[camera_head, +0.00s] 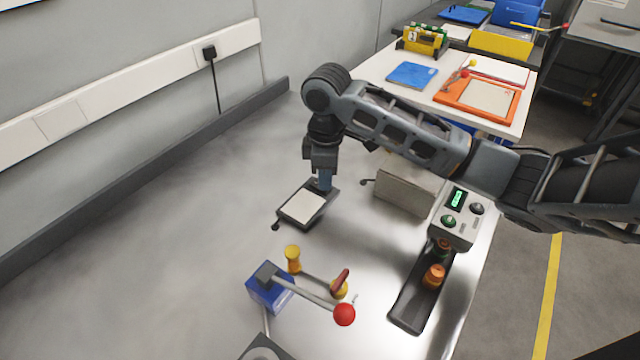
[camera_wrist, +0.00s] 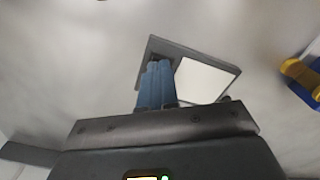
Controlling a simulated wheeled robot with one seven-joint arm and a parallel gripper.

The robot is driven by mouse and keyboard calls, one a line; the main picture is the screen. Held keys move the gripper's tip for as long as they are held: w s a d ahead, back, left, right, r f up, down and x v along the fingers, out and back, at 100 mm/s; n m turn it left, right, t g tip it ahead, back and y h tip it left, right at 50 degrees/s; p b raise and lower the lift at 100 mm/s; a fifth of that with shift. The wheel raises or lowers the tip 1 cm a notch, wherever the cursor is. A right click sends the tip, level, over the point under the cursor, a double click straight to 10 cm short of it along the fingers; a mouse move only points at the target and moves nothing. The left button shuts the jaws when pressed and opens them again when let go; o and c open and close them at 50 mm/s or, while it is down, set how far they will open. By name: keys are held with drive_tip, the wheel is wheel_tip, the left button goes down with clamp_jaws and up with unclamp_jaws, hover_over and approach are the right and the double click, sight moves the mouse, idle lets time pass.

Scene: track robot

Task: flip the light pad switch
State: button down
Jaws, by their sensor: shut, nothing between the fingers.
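The light pad (camera_head: 304,205) is a dark flat tray with a pale square panel, lying on the grey table. A small dark knob or plug sits at its left corner in the head view. In the wrist view the light pad (camera_wrist: 208,80) shows beyond the fingers, its panel pale white. My gripper (camera_head: 324,184) points down at the pad's far end, its blue fingers closed together. In the wrist view my gripper (camera_wrist: 158,68) overlaps the pad's dark end, beside the pale panel. The fingers hide the switch area, and I cannot tell whether they touch it.
A blue box with a red-knobbed lever (camera_head: 270,288) and yellow knobs stands nearer the front. A grey control box (camera_head: 457,218) with a green display stands at the right, by a black tray with an orange knob (camera_head: 433,276). Bare table lies to the left.

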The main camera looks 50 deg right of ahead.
drive_tip(key=shift+r, duration=0.1)
wheel_tip(320, 180, up, 7)
drive_tip(key=p, duration=0.6)
idle(0.7)
